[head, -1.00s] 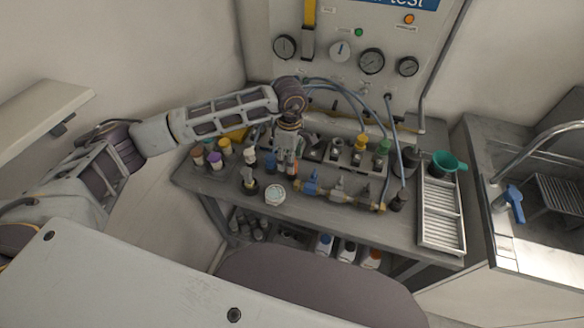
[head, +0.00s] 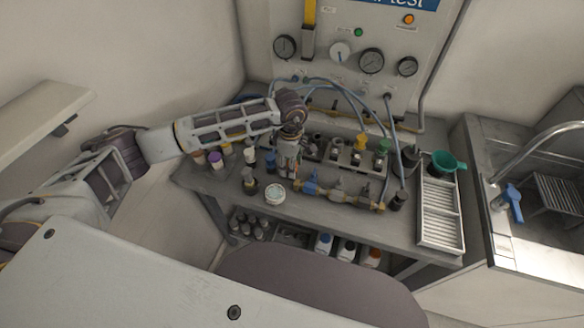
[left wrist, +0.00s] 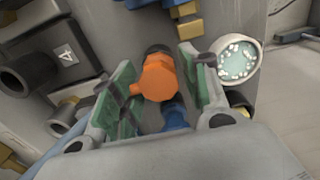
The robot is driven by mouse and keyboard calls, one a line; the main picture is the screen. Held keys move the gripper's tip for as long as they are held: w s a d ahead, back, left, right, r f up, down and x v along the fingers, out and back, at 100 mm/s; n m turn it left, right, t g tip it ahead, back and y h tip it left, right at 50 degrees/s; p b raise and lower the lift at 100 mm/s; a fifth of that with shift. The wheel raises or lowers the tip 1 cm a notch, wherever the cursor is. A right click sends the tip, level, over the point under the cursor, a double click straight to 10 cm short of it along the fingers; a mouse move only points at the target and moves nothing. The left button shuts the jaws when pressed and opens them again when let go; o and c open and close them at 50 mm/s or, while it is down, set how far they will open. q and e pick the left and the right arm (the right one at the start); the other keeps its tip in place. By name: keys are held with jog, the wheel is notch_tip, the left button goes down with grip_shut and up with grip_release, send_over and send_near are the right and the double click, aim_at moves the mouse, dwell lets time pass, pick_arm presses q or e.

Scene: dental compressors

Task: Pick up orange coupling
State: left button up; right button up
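The orange coupling (left wrist: 158,78) shows in the left wrist view, between the two green-padded fingers of my left gripper (left wrist: 163,88). Gaps show between the coupling and both fingers, so the gripper is open around it and not closed on it. A dark end shows beyond the coupling and a blue part (left wrist: 173,116) on its near side. In the head view my left gripper (head: 288,174) points down over the bench and largely hides the coupling. My right gripper is in neither view.
A round dish of white pieces (left wrist: 239,61) is close beside the fingers; it also shows in the head view (head: 275,194). A brass manifold with a blue valve handle (head: 310,183) is right of the gripper. Bottles stand left, and a slatted white tray (head: 440,215) lies right.

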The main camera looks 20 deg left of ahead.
pick_arm(q)
jog(key=c, duration=0.7)
jog(key=shift+r, duration=0.15)
notch_tip(320, 180, up, 9)
jog(key=shift+f+b, duration=0.15)
jog(key=shift+b, duration=0.2)
jog(key=shift+r, duration=0.55)
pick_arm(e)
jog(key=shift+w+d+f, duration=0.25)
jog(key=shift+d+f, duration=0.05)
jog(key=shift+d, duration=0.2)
